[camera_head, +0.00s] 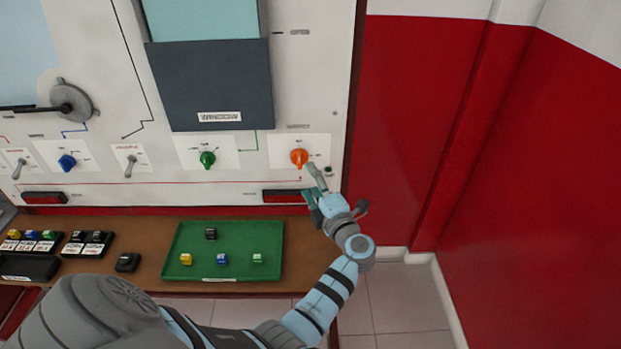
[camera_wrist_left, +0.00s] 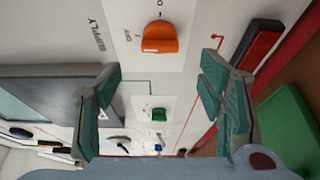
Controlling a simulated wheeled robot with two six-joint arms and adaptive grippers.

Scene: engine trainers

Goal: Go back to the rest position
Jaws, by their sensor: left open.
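My left gripper (camera_head: 313,190) is open and empty, just below and right of the orange rotary knob (camera_head: 299,158) on the white trainer panel (camera_head: 305,100). In the left wrist view my left gripper (camera_wrist_left: 160,105) shows its two fingers spread wide. The orange knob (camera_wrist_left: 158,38) lies ahead of them, apart from both fingers. My left arm (camera_head: 320,300) reaches across the lower part of the head view. My right gripper is not in view.
A green knob (camera_head: 207,159), a blue knob (camera_head: 67,161) and toggle switches line the panel. A green tray (camera_head: 270,235) with several small blocks lies on the brown bench (camera_head: 145,222). A red wall (camera_head: 420,130) stands at the right, above open tiled floor.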

